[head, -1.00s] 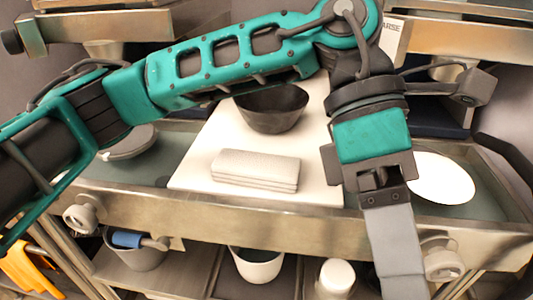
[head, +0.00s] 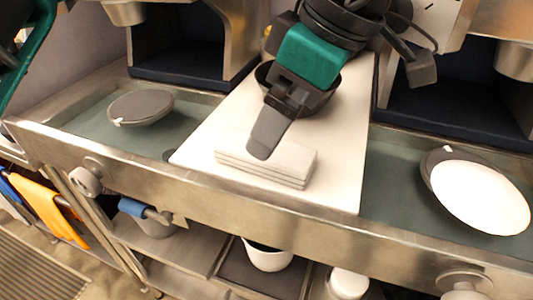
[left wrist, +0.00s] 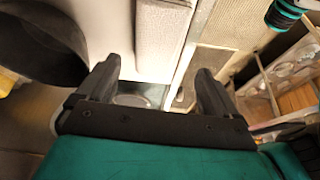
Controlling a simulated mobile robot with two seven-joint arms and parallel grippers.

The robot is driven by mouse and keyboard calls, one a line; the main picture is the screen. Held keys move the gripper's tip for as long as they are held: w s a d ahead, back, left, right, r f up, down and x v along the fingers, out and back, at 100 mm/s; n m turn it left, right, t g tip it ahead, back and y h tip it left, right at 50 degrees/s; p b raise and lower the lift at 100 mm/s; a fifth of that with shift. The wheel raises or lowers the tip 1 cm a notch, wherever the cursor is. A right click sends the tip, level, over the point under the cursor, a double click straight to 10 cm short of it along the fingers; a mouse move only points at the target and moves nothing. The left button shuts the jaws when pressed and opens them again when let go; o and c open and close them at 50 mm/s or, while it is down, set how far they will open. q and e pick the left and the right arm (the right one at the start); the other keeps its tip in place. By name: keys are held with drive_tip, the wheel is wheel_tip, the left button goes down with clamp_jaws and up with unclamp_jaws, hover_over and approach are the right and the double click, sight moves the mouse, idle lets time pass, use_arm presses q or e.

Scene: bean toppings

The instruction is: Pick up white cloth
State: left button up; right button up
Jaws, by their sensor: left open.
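The white cloth (head: 270,165) lies folded in a flat stack on a white board (head: 345,150). It also shows in the left wrist view (left wrist: 162,35), at the top, ahead of the fingers and apart from them. My left gripper (head: 268,135) is over the far edge of the cloth and hides part of it in the head view. Its two fingers are spread and empty in the left wrist view (left wrist: 158,88). Whether a fingertip touches the cloth cannot be told from the head view. My right gripper is not in view.
A dark bowl (head: 322,100) stands behind the cloth, partly hidden by my gripper. A dark plate (head: 140,107) is on the left and a white plate (head: 480,197) on the right. A metal rail (head: 210,205) runs along the front. An orange cloth (head: 45,207) hangs lower left.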

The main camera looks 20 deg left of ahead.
use_arm(q)
drive_tip(key=shift+w+d+x, duration=0.15)
drive_tip(key=shift+x, duration=1.35)
drive_tip(key=shift+w+d+x, duration=0.1)
drive_tip(key=shift+w+x, duration=0.1)
drive_tip(key=shift+x, duration=1.25)
drive_tip(key=shift+f, duration=0.1)
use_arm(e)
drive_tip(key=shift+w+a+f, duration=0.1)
use_arm(q)
drive_tip(key=shift+c, duration=0.4)
drive_tip(key=c, duration=1)
wheel_tip(320, 180, up, 20)
drive_tip(key=p, duration=0.4)
drive_tip(key=shift+c, duration=0.2)
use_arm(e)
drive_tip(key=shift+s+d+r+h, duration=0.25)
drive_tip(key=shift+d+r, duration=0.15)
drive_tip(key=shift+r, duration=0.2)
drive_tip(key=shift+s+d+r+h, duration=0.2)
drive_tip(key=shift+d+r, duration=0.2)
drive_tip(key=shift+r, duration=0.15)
use_arm(q)
drive_tip(key=shift+c, duration=0.5)
